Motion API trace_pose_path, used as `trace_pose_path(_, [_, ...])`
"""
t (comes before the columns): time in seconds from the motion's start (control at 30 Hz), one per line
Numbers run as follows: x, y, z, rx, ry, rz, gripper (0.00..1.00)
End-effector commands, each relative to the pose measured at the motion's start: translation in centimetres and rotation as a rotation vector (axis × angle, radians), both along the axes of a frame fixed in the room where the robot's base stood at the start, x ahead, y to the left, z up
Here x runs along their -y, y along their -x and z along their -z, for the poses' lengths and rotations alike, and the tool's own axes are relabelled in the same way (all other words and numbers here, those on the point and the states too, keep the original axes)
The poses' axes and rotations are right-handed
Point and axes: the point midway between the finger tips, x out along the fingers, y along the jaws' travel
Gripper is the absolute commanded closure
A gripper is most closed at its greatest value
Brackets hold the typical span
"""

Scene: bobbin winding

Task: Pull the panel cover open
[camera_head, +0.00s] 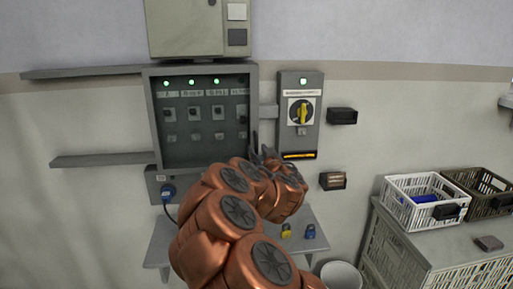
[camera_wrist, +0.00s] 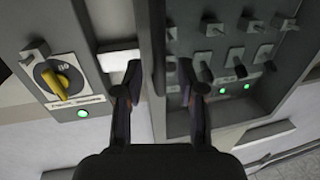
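The grey electrical panel (camera_head: 154,118) is on the wall, left of centre in the head view. Its rows of switches and lit green lamps show directly, and I cannot make out a separate cover over them. My gripper (camera_head: 262,146) is at the panel's lower right edge. In the wrist view my gripper (camera_wrist: 160,90) is open, with its dark fingers apart on either side of the panel's grey side edge (camera_wrist: 151,55). Whether either finger touches that edge I cannot tell. The picture is upside down there, with the panel's switches on the right.
A switch box with a yellow rotary knob (camera_head: 301,111) is close right of the panel. A grey cabinet (camera_head: 185,28) hangs above. A shelf (camera_head: 312,243) with padlocks is below. A white crate (camera_head: 400,205) stands on a cabinet at right, beside a white bin (camera_head: 341,275).

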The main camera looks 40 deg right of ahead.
Motion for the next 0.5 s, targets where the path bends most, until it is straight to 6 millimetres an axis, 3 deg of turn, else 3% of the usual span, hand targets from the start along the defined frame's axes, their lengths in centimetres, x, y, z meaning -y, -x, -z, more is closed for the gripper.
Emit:
trace_pose_path(0.2, [0.8, -1.6, 0.0, -0.002, 0.0, 0.0, 0.61])
trace_pose_path(0.5, [1.1, -2.1, 0.1, -0.002, -0.001, 0.002, 0.61])
